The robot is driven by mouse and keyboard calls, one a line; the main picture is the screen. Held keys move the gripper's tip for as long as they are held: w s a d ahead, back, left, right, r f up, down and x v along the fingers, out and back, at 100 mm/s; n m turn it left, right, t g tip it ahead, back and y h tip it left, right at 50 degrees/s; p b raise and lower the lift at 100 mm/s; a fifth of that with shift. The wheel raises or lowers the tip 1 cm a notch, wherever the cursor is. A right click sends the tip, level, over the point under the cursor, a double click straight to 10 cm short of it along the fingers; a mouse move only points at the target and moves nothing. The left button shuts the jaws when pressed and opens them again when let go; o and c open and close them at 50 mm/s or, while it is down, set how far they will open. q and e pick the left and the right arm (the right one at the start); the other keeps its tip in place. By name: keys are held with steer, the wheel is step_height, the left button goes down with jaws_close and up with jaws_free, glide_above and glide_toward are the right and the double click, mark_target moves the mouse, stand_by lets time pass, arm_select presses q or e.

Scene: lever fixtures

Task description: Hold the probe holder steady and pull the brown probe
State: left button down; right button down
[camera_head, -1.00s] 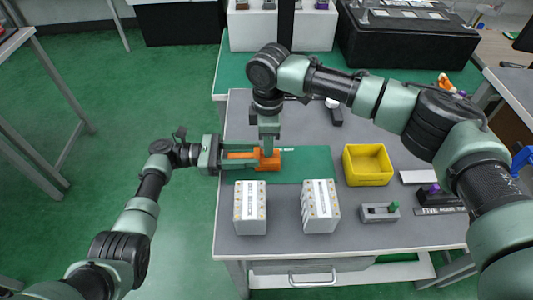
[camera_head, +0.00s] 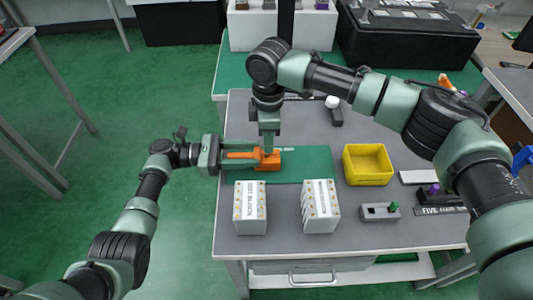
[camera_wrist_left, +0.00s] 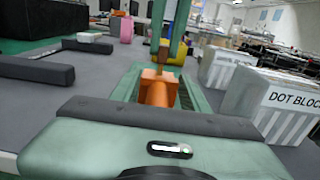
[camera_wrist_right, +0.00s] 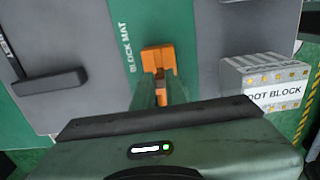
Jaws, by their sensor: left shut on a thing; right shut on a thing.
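The orange probe holder (camera_head: 270,161) lies on the green block mat (camera_head: 310,162). My left gripper (camera_head: 250,155) comes in from the left and is shut on the holder's orange handle, seen in the left wrist view (camera_wrist_left: 158,92). My right gripper (camera_head: 268,149) points down over the holder's block end. It is shut on the brown probe (camera_wrist_left: 164,52), a small brown piece between its fingertips just above the block. Whether the probe's lower end is still in the holder cannot be told.
Two white dot blocks (camera_head: 250,208) (camera_head: 320,206) stand at the mat's front edge. A yellow bin (camera_head: 368,164) stands right of the mat. A black-handled tool (camera_head: 335,112) lies behind the mat.

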steer(key=shift+r, duration=1.75)
steer(key=shift+r, duration=0.1)
steer(key=shift+r, duration=0.9)
arm_select(q)
steer(key=c, duration=0.6)
jaws_free()
steer(key=shift+c, duration=0.2)
